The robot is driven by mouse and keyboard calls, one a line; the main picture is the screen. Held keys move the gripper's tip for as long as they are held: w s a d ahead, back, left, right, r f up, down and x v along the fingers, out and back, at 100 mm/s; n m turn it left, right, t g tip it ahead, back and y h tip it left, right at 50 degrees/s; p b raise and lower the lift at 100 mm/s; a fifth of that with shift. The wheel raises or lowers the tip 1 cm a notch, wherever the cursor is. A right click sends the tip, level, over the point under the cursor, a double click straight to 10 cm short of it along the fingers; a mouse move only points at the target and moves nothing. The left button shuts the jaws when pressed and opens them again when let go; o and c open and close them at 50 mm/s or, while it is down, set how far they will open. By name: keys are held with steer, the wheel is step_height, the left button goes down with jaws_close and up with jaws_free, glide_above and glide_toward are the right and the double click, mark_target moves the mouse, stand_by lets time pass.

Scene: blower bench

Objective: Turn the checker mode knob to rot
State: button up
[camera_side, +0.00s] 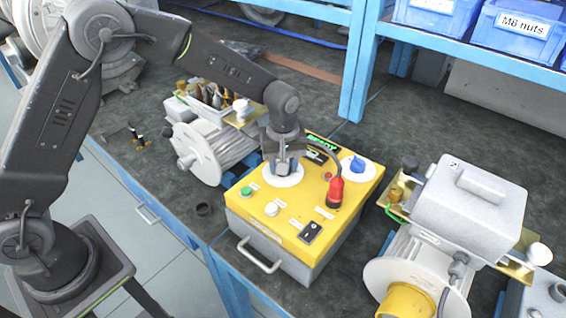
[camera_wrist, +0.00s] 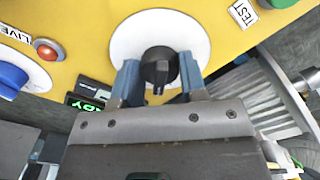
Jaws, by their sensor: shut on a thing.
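The checker is a yellow-topped box (camera_side: 258,215) with a grey body on the bench. Its mode knob is a black knob (camera_wrist: 159,66) on a round white dial (camera_wrist: 190,40), seen in the wrist view. My gripper (camera_wrist: 158,80) is shut on the knob, with one blue-grey finger on each side of it. The knob's pointer ridge points down in the wrist view, toward my gripper body. In the side view my gripper (camera_side: 283,168) is over the white dial (camera_side: 284,180) and hides the knob. I cannot read any dial labels.
The panel also has a blue knob (camera_side: 356,165), a red plug with a cable (camera_side: 335,190), a green button (camera_side: 246,191), a white button (camera_side: 272,209) and a black switch (camera_side: 311,231). Blower motors stand left (camera_side: 205,150) and right (camera_side: 440,240). A lit green display (camera_wrist: 86,105) is beside the dial.

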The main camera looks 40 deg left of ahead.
steer(key=m, duration=0.4)
steer(key=shift+m, duration=0.3)
steer(key=m, duration=0.3)
steer(key=shift+m, duration=0.4)
steer(key=m, duration=0.4)
steer(key=shift+m, duration=1.8)
steer(key=o, duration=0.9)
steer(key=shift+r, duration=0.1)
